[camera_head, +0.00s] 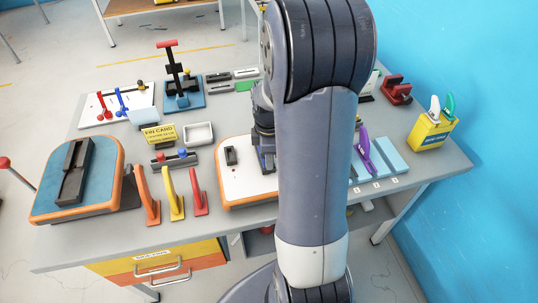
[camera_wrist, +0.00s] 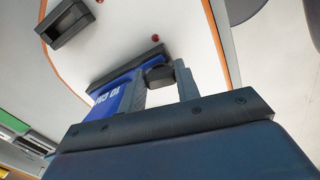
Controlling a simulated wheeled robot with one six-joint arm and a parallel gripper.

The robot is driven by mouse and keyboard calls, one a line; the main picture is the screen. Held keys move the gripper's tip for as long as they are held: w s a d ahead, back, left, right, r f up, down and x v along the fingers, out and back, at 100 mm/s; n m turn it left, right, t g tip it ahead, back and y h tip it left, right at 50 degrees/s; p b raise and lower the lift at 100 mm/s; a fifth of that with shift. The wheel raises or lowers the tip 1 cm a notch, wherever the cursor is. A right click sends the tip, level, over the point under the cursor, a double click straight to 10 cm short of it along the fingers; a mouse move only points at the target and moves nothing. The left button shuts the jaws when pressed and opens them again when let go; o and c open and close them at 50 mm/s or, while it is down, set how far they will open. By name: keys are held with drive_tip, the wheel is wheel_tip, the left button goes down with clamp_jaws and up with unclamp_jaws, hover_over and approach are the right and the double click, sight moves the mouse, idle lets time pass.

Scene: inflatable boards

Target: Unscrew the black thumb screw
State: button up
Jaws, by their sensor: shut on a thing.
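The black thumb screw (camera_wrist: 158,76) is a dark knob between the two grey fingers of my gripper (camera_wrist: 160,82) in the wrist view. The fingers are shut on it, one on each side. It sits by a blue part (camera_wrist: 112,100) with white lettering that looks like "10 CM", on a white board with an orange edge (camera_wrist: 222,45). In the head view my gripper (camera_head: 266,160) is low over this white board (camera_head: 240,185). My arm hides the board's right part, and the screw cannot be made out there.
A black box-like fitting (camera_head: 230,155) and red dots are on the white board. Red, yellow and orange fins (camera_head: 174,195) stand left of it. A blue board (camera_head: 100,160) lies at the far left. A purple fin (camera_head: 363,148) and light blue pads (camera_head: 390,155) are right of my arm.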

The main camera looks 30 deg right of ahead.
drive_tip(key=shift+n, duration=1.2)
drive_tip(key=o, duration=1.2)
drive_tip(key=shift+c, duration=0.2)
drive_tip(key=shift+r, duration=0.1)
